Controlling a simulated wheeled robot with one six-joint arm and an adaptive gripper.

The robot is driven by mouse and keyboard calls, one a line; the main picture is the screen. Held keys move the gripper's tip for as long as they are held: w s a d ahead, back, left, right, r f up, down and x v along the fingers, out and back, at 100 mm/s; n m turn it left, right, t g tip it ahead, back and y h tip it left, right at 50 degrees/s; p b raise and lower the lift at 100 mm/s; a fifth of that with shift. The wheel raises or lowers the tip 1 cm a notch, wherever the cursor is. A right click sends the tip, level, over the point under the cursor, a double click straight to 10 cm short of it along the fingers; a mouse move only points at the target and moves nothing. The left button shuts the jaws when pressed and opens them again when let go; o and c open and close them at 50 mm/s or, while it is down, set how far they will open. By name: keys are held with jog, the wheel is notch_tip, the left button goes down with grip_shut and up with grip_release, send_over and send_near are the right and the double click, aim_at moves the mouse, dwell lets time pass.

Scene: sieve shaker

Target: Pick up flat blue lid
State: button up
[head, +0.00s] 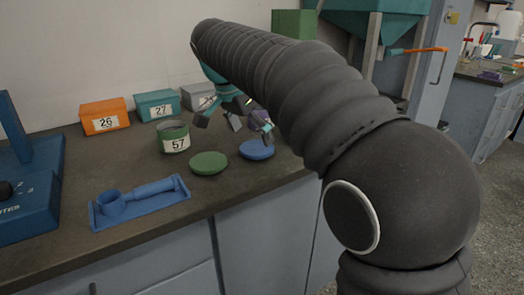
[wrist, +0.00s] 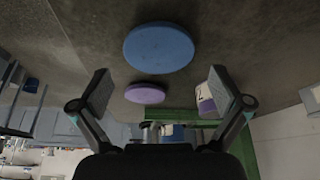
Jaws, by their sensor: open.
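The flat blue lid (head: 256,149) lies on the dark countertop, right of a green lid (head: 208,163). In the wrist view the blue lid (wrist: 158,47) shows whole, beyond the fingertips and roughly centred between them. My gripper (head: 220,119) is open and empty, above the counter and a little behind and left of the blue lid in the head view. In the wrist view my gripper (wrist: 160,78) has its two fingers spread wide, with nothing between the pads. A flat purple disc (wrist: 160,93) lies near the blue lid.
A green container marked 57 (head: 174,140) stands left of my gripper. Orange (head: 104,117) and teal (head: 157,106) boxes line the wall. A blue tray-like holder (head: 140,202) lies front left. A purple-topped labelled container (wrist: 206,100) is near the right finger. The counter's front edge is close.

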aim_at(258, 146)
jog(key=shift+x, duration=1.8)
jog(key=c, duration=0.6)
jog(key=shift+r, duration=0.1)
jog(key=shift+c, duration=0.2)
